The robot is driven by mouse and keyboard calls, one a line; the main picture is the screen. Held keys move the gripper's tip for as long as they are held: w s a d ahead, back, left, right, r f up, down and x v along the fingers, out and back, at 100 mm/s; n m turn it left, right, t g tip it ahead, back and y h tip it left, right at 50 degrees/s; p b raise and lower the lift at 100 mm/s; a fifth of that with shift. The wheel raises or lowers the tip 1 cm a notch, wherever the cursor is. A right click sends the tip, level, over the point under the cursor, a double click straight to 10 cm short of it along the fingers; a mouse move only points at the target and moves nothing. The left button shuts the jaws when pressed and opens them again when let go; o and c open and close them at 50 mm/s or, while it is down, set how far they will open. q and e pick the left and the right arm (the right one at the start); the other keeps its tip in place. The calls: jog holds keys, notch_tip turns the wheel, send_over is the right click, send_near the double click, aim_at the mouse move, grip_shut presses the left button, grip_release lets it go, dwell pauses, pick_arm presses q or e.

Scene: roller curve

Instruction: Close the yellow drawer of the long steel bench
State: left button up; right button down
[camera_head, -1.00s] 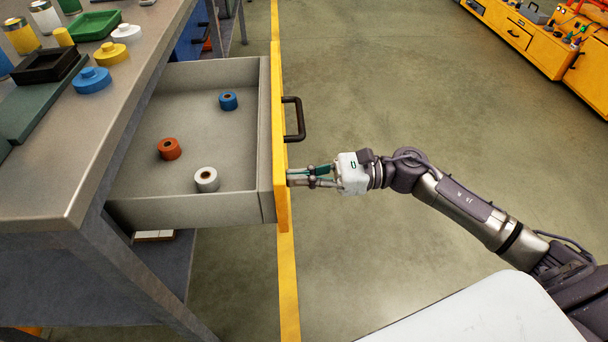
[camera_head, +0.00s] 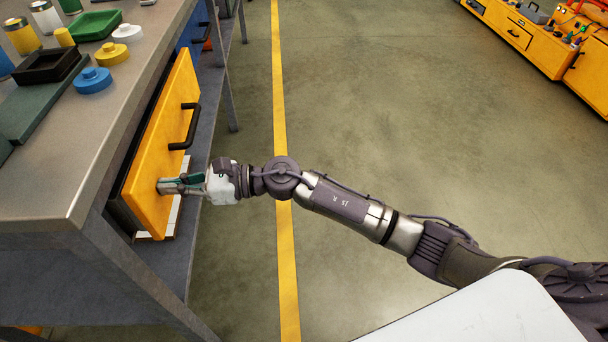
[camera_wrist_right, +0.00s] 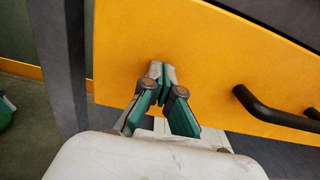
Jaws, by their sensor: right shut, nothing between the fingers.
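The handle (camera_head: 188,127) is not held. My left gripper is not in view.
On the bench top stand a green tray (camera_head: 95,25), a black tray (camera_head: 48,66), a blue weight-like piece (camera_head: 92,80) and a yellow one (camera_head: 114,54). A blue drawer (camera_head: 197,32) lies farther along. The floor (camera_head: 400,110) to the right is clear, with a yellow line.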

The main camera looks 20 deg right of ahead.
aim_at(149, 186)
jog(key=x, duration=0.4)
jog(key=shift+a, duration=0.15)
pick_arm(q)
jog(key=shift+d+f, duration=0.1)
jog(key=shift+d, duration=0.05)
pick_arm(e)
jog(key=shift+r, duration=0.25)
